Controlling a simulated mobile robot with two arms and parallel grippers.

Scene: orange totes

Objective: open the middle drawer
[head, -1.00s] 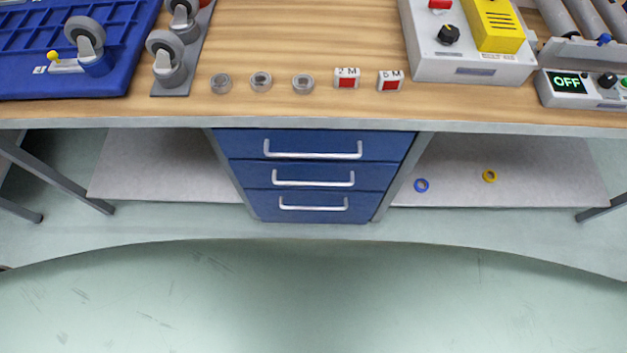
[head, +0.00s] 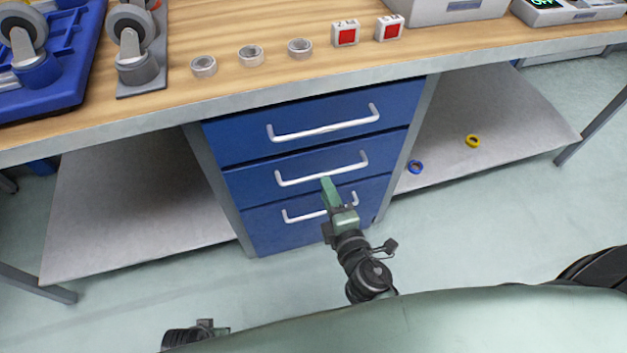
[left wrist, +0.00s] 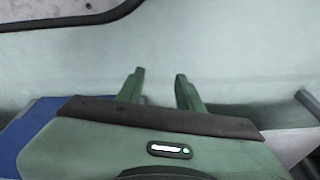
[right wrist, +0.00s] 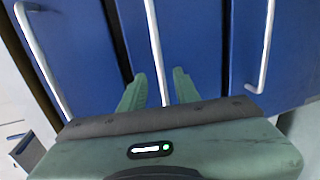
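The blue middle drawer (head: 250,188) is flush between the top and bottom drawers under the workbench. Its silver bar handle (head: 300,181) runs across its front. My right gripper (head: 327,184) is at the middle of this handle, with its fingers pointing at the drawer. In the right wrist view the gripper (right wrist: 157,90) is open, and the middle handle (right wrist: 154,40) runs between its two fingers. I cannot tell whether they touch it. My left gripper (left wrist: 160,88) is open and empty in the left wrist view. In the head view only part of the left arm shows at the bottom left.
The top drawer (head: 235,135) and bottom drawer (head: 262,232) are shut, with similar handles. Grey shelves (head: 130,215) flank the drawers. A blue ring (head: 415,167) and a yellow ring (head: 473,142) lie on the right shelf. The floor before the drawers is clear.

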